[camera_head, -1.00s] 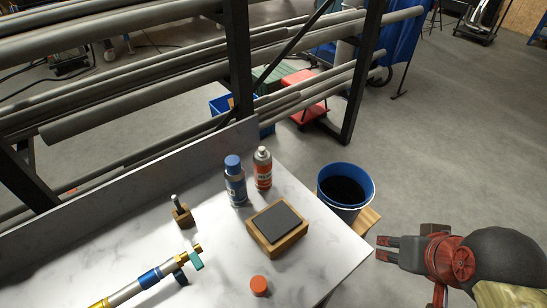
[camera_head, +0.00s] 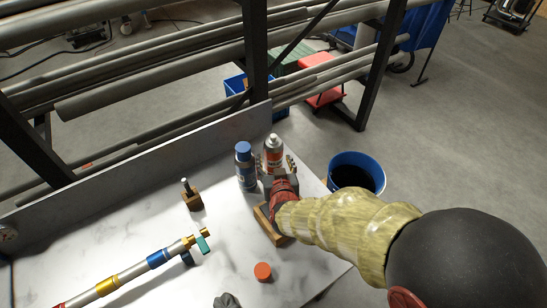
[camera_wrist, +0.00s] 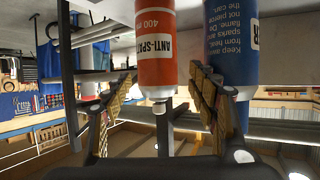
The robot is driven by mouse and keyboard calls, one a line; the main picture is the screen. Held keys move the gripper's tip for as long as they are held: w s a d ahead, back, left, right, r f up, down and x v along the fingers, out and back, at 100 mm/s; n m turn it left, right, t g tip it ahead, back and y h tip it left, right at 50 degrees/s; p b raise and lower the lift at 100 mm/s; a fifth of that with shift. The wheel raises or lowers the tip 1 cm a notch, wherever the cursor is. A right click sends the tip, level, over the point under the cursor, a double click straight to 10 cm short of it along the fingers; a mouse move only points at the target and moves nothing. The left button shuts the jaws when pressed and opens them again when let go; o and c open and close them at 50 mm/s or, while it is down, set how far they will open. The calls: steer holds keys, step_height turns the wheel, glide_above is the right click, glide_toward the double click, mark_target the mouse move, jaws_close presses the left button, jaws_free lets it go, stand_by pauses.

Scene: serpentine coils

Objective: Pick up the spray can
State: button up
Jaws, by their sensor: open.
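An orange-and-white spray can (camera_head: 273,152) stands upright near the back right of the white table. A blue-capped can (camera_head: 245,168) stands just to its left. My gripper (camera_head: 277,174) is low over the table at the front of the orange can, partly hiding its lower body. In the wrist view, which shows the cans upside down, the orange can (camera_wrist: 155,40) appears between the open, pad-lined fingers of my gripper (camera_wrist: 160,78). The blue can (camera_wrist: 230,40) appears partly behind the right finger. I cannot tell whether either finger touches a can.
An orange disc (camera_head: 263,272), a small wooden holder (camera_head: 193,201) and a torch-like tool (camera_head: 133,272) are on the table (camera_head: 165,225). A blue-rimmed bucket (camera_head: 357,156) stands off the table's right side.

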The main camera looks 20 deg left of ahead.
mark_target(275, 157)
steer(key=x, duration=0.2)
steer(key=b+x, duration=0.1)
steer(key=x, duration=0.1)
steer(key=b+x, duration=0.1)
steer(key=x, duration=0.1)
steer(key=shift+w+d+f, duration=0.15)
steer(key=shift+d+f, duration=0.05)
steer(key=shift+f, duration=0.1)
steer(key=shift+w+a+f, duration=0.1)
steer(key=shift+w+a, duration=0.15)
steer(key=shift+w, duration=0.25)
steer(key=shift+c, duration=0.2)
steer(key=c, duration=1.3)
